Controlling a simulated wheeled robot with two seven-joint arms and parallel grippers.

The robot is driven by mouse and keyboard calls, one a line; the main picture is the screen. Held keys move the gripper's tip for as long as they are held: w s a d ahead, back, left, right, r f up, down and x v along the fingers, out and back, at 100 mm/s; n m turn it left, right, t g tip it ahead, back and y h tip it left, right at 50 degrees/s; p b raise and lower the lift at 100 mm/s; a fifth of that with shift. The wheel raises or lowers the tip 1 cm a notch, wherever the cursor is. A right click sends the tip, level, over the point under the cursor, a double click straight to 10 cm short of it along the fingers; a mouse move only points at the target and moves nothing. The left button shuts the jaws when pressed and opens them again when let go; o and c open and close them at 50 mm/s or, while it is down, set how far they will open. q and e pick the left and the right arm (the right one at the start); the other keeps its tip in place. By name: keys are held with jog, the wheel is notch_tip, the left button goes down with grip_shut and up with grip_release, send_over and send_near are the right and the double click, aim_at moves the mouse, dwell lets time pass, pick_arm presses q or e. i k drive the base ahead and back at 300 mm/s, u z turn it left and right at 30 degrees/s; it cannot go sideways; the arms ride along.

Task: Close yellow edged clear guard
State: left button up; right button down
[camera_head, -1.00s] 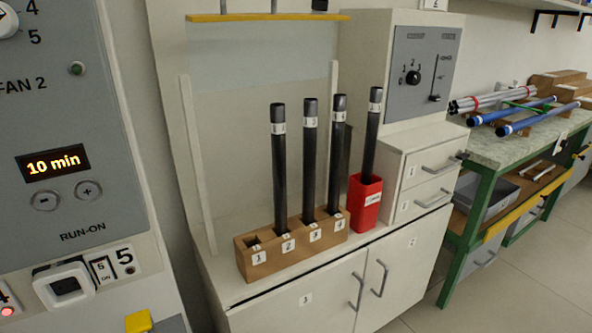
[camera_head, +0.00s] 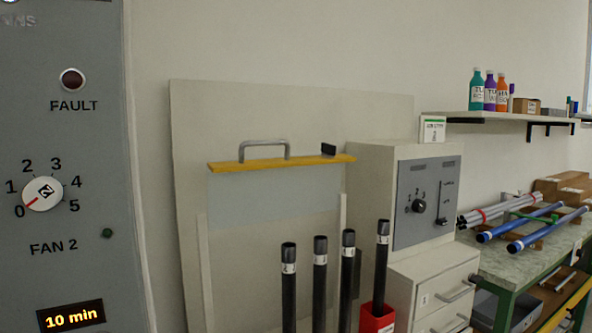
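The clear guard (camera_head: 270,200) is a see-through sheet in front of a pale back panel, in the middle of the head view. Neither of my grippers is in view.
A red holder (camera_head: 377,319) with one dark rod stands right of the other rods. A grey control panel (camera_head: 75,200) fills the left side. A cabinet with a dial (camera_head: 418,206) stands to the right, then a bench with blue and silver tubes (camera_head: 520,222) and a shelf with bottles (camera_head: 490,92).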

aim_at(243, 165)
jog(key=u, duration=0.05)
jog(key=k, duration=1.1)
jog(key=z, duration=1.15)
jog(key=i, duration=1.75)
jog(key=u, duration=1.05)
